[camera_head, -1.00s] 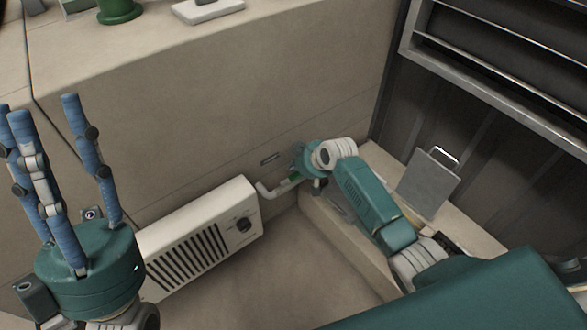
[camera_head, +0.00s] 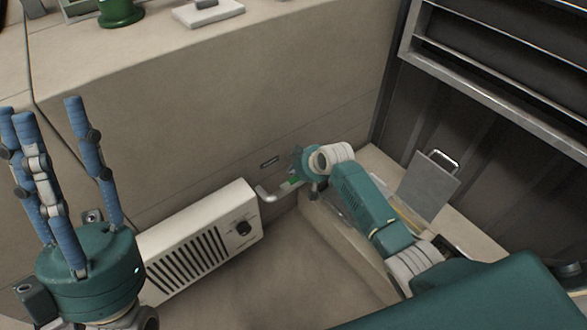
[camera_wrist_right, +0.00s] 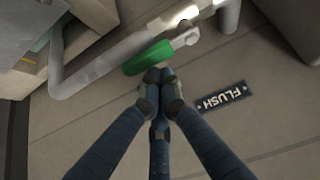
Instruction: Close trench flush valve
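The trench flush valve's green handle (camera_wrist_right: 149,57) lies along the pale pipe (camera_wrist_right: 110,62) in the right wrist view, slanting slightly. A dark FLUSH label (camera_wrist_right: 221,98) is on the wall beside it. My right gripper (camera_wrist_right: 159,76) has its blue fingertips drawn together, right at the handle's lower edge. They appear to touch it, and nothing shows between them. In the head view the handle (camera_head: 291,181) is a small green patch beside my right wrist, which hides the right fingers. My left gripper (camera_head: 42,107) is open and empty, fingers pointing up, far left of the valve.
A white heater box (camera_head: 205,240) with a knob stands against the wall, left of the pipe. A grey panel with a handle (camera_head: 428,185) stands right of my right arm. A metal rack (camera_head: 500,75) is at upper right. The floor (camera_head: 290,270) in front is clear.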

